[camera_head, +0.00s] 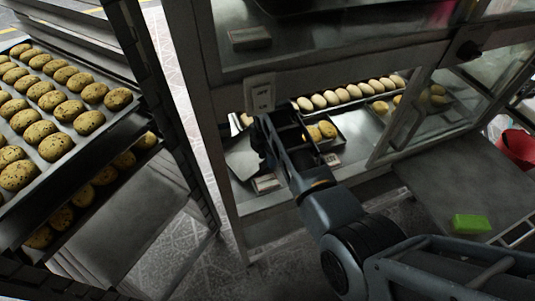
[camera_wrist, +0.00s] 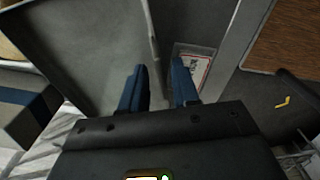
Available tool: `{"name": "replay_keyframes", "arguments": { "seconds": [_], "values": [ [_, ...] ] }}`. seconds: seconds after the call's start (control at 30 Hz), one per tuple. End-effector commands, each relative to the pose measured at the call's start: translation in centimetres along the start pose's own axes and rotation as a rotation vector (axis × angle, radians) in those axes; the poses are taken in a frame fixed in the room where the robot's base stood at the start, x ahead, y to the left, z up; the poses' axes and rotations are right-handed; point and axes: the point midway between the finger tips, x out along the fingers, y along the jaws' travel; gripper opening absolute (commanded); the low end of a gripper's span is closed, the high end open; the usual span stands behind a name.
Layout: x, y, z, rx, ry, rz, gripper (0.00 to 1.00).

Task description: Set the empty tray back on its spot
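An empty grey metal tray (camera_head: 243,161) shows inside the glass-fronted cabinet, left of my gripper, partly hidden by the cabinet post and my arm. In the wrist view a flat grey tray surface (camera_wrist: 95,45) fills the upper left, with a thin raised rim on its right side. My gripper (camera_wrist: 160,80) has its two blue fingers apart, with a gap between them. The rim's near end lies by the fingertips, in line with the gap; I cannot tell whether it touches a finger. In the head view the fingertips are hidden.
A tray of rolls (camera_head: 325,131) sits right of my gripper, with a row of pale rolls (camera_head: 350,93) behind. A label card (camera_wrist: 192,68) lies beyond my fingers. A rack tray of speckled buns (camera_head: 55,148) stands left. A green sponge (camera_head: 471,223) lies on the right counter.

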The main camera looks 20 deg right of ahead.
Motion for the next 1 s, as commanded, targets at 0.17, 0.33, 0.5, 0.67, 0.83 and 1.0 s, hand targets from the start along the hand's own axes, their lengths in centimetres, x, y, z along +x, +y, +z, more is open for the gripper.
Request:
{"name": "replay_keyframes", "arguments": {
  "seconds": [0.17,0.33,0.5,0.67,0.83,1.0],
  "values": [
    [0.0,0.0,0.0,0.000,0.000,0.000,0.38],
    [-0.3,0.0,0.0,0.000,0.000,0.000,0.38],
    [-2.1,0.1,0.1,0.000,-0.002,0.003,0.38],
    [-5.0,0.1,0.1,0.001,-0.001,0.003,0.38],
    [-7.3,0.1,0.0,0.000,-0.001,0.002,0.38],
    [-8.4,0.0,0.0,0.000,0.000,0.000,0.38]
  ]
}}
